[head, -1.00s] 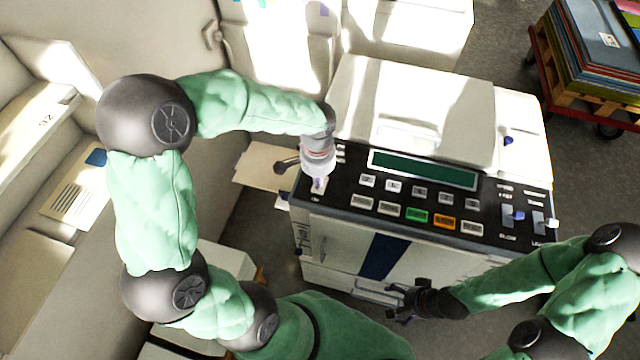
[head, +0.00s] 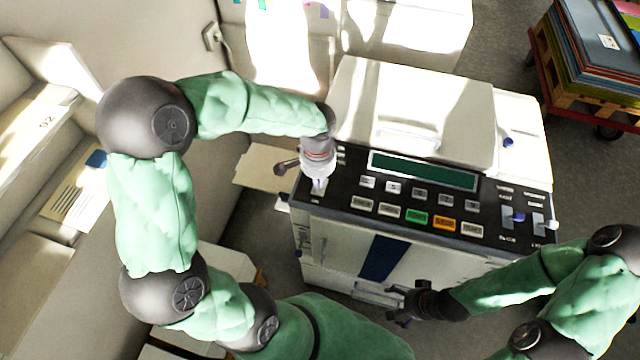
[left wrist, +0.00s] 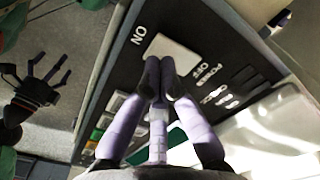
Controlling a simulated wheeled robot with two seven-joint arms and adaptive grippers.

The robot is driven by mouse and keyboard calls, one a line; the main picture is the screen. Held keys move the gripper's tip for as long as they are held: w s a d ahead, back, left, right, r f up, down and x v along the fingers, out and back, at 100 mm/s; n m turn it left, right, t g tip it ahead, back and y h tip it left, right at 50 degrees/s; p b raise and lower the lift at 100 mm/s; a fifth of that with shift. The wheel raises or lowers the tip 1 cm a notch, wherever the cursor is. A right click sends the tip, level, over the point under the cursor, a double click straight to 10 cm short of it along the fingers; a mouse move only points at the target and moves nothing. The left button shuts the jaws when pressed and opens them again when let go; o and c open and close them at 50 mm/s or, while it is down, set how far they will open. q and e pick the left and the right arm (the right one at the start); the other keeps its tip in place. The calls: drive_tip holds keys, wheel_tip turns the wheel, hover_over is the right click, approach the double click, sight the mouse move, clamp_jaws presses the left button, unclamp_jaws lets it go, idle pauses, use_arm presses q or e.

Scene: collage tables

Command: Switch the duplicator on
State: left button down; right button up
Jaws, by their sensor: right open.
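The duplicator (head: 420,110) is a large white machine with a black control panel (head: 345,189), a dark green display (head: 424,170) and rows of buttons. In the left wrist view a pale rocker switch (left wrist: 172,54) lies between the labels ON and POWER OFF. My left gripper (head: 318,188) is over the panel's left end. In the left wrist view its fingertips (left wrist: 160,66) are together at the edge of the switch; I cannot tell whether they touch it. They hold nothing visible. My right gripper (head: 398,302) is open and empty in front of the machine.
A red cart with a wooden pallet (head: 570,78) and stacked coloured boards (head: 600,40) stands at the upper right. Shelves with papers (head: 75,200) are at the left. Grey floor is open right of the duplicator. The display is dark and unlit.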

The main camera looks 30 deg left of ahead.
use_arm(q)
drive_tip(key=shift+f+b, duration=0.85)
drive_tip(key=shift+f, duration=0.35)
idle(0.9)
drive_tip(key=shift+r, duration=0.2)
drive_tip(key=shift+r+p, duration=2.85)
drive_tip(key=shift+r, duration=0.55)
